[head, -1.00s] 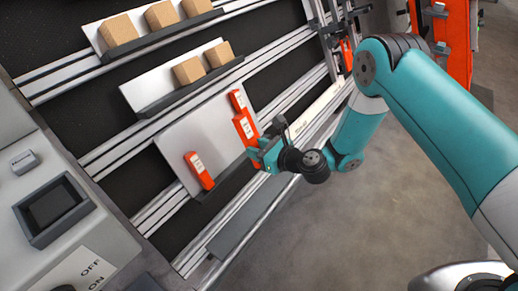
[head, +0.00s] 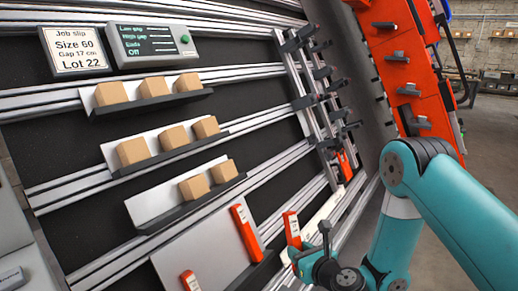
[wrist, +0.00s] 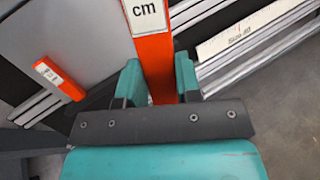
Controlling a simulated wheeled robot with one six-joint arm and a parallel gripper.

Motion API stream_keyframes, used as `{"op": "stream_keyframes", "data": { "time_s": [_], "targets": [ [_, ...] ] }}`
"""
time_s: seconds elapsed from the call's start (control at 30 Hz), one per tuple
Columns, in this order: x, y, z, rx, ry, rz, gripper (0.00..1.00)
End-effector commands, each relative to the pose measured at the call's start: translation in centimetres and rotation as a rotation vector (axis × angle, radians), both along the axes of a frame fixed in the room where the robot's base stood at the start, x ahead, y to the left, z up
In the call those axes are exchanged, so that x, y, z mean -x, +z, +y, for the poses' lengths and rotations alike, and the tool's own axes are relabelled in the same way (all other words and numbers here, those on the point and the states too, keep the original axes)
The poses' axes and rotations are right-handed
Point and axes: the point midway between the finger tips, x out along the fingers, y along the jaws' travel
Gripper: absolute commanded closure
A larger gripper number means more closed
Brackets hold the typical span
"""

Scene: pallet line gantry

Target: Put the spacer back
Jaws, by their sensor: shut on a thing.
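My gripper (head: 303,254) is shut on an orange spacer (head: 292,229) with a white label. The held spacer (wrist: 155,55) stands between the teal fingers in the wrist view, its label reading "cm"; the number is cut off. In the head view it is right of the pale plate (head: 195,250) and appears clear of it. Two more orange spacers are on that plate: one at its right side (head: 246,232) and one low at its left (head: 190,281). One of these shows at the left of the wrist view (wrist: 60,79).
Shelves above hold several cardboard boxes (head: 172,136). A job slip (head: 75,50) reads "Size 60, Gap 17 cm, Lot 22". A display (head: 152,40) is beside it. A clamp rack (head: 318,90) and orange post (head: 405,75) stand at right. A pale strip (wrist: 240,35) lies near the gripper.

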Motion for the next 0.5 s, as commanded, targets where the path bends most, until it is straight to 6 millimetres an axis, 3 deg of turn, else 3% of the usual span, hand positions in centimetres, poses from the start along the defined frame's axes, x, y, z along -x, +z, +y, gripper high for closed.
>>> {"op": "stream_keyframes", "data": {
  "time_s": [0.03,0.2,0.3,0.5],
  "targets": [
    [0.1,1.2,-2.8,-0.001,-0.107,0.004,1.00],
    [1.7,4.2,-10.3,0.004,-0.404,0.007,1.00],
    [2.9,5.6,-13.4,0.012,-0.529,0.003,1.00],
    [5.2,7.6,-17.6,0.027,-0.705,-0.004,1.00]
  ]
}}
